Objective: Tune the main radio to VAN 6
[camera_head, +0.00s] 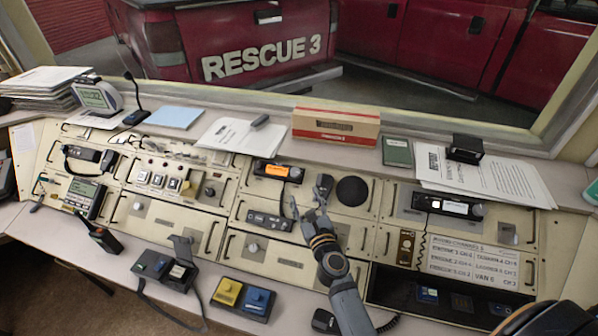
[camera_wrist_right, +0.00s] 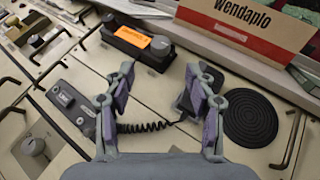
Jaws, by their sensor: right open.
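A black radio with a lit orange display (camera_head: 278,171) sits at the middle of the console. My right gripper (camera_head: 311,203) is open and empty, just in front of and to the right of this radio. A second radio with a white display (camera_head: 455,207) is at the right. I cannot tell which is the main radio. A channel card (camera_head: 473,265) below it lists VAN 6; its channel number is hard to read. My left gripper is out of view.
Metal handles stick up from the panels.

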